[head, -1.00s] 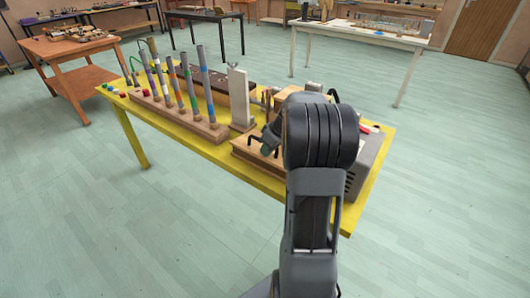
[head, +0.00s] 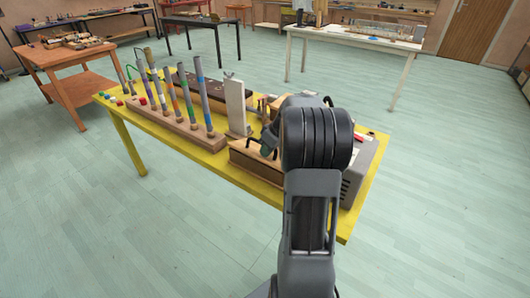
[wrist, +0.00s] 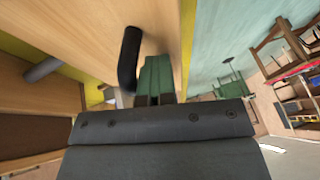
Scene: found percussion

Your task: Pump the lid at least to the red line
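My gripper (head: 266,150) is low over the wooden box (head: 250,158) at the near side of the yellow table, partly hidden by my arm. A black bent handle (head: 272,134) stands at the box, right by my fingertips. In the wrist view my green fingers (wrist: 157,76) look shut together with nothing visible between them. The black handle (wrist: 129,58) is just left of them there; whether they touch it I cannot tell. I cannot make out a red line in either view, and my arm hides much of the box and its lid.
On the yellow table (head: 220,163) are a wooden rack of tubes (head: 180,125), an upright pale board (head: 235,105) and a grey box (head: 362,160) to the right, partly behind my arm. Other tables stand farther back. The floor around is clear.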

